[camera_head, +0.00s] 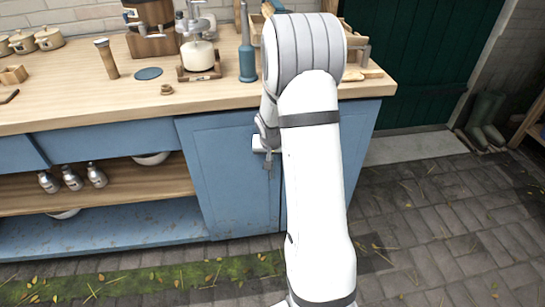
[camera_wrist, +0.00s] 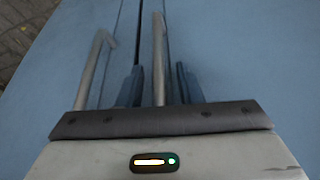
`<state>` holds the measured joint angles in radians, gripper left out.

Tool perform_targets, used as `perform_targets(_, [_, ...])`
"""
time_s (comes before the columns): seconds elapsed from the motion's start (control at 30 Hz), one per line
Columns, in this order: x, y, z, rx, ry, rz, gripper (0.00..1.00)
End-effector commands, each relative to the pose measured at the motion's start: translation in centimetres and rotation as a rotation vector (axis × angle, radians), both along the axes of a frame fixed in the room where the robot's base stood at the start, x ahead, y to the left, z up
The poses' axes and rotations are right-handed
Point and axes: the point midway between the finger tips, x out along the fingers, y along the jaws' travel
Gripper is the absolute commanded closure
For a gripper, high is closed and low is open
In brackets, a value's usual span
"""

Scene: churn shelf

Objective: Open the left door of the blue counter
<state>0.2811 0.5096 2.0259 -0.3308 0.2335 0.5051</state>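The blue counter's left door (camera_head: 228,185) is shut and flush with the front in the head view. My gripper (camera_head: 267,160) is at this door's upper right part, partly hidden by my arm. In the wrist view my gripper (camera_wrist: 160,82) is open, with one finger on each side of an upright grey bar handle (camera_wrist: 159,50). Small gaps show between the fingers and the bar. A second bar handle (camera_wrist: 94,68) stands outside the fingers, to the left in that view. The right door (camera_head: 358,155) is mostly hidden by my arm.
The wooden countertop (camera_head: 120,100) above holds a blue bottle (camera_head: 247,60), a churn and several small items. Open shelves (camera_head: 110,187) with metal bottles are left of the door. The paved floor (camera_head: 440,230) is clear on the right; a mossy strip (camera_head: 150,283) runs in front.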

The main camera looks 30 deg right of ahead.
Motion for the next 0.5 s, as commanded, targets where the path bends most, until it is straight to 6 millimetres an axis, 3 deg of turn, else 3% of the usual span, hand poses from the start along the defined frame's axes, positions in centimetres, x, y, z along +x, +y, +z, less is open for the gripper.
perform_targets(0.2, [0.04, 0.01, 0.0, -0.001, -0.001, 0.001, 0.67])
perform_targets(0.5, [0.04, 0.07, 0.01, 0.0, 0.0, 0.002, 0.91])
